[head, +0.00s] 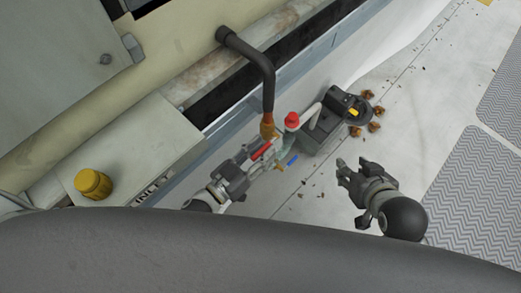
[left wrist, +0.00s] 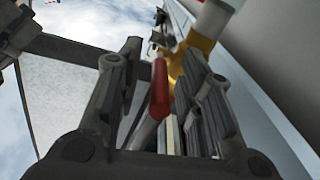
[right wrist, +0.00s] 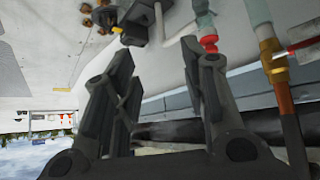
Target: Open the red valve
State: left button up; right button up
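The red valve handle (head: 262,151) sits on a brass fitting (head: 268,128) below a dark bent pipe. In the left wrist view the red handle (left wrist: 159,90) is a rounded lever standing between the fingers, with a gap visible on the left side. My left gripper (head: 251,156) is open beside the handle in the head view; contact cannot be told. My right gripper (head: 344,168) is open and empty, to the right of the valve. In the right wrist view the red handle (right wrist: 302,46) shows at the right edge, outside the fingers.
Brown scraps (head: 374,127) lie on the floor. A yellow cap (head: 93,183) is on the box at left.

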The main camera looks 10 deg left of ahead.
pick_arm(q)
jog(key=shift+c, duration=0.3)
grip_shut()
jog(key=shift+f, duration=0.1)
